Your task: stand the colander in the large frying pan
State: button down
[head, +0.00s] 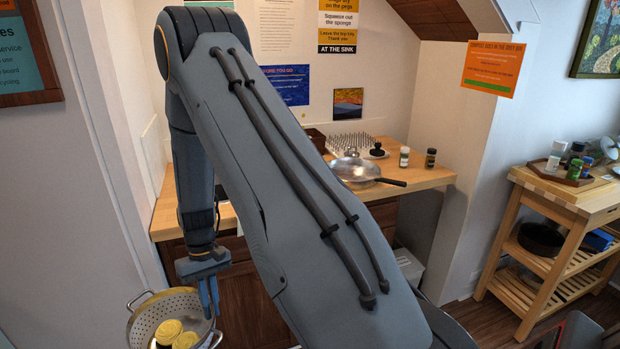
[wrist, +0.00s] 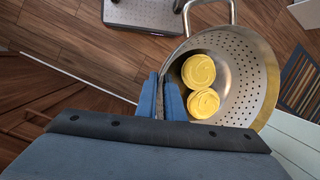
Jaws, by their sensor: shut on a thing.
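The metal colander (head: 150,317) hangs in the lower left of the head view, in front of the counter. My gripper (head: 210,305) is shut on its rim. In the wrist view my gripper's blue fingers (wrist: 163,92) meet at the near edge of the colander (wrist: 252,80), whose perforated wall and one loop handle show. Two round yellow things (wrist: 200,86) lie inside it.
The wooden counter (head: 420,175) also holds a peg rack (head: 348,143), a dark stand (head: 376,150) and two small jars (head: 404,156). A wooden cart (head: 565,200) at right has a tray of bottles on top and a dark pan (head: 541,238) on its shelf.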

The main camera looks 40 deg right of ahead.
aim_at(351, 176)
jog(key=u, duration=2.35)
jog(key=k, duration=2.4)
jog(key=z, duration=1.6)
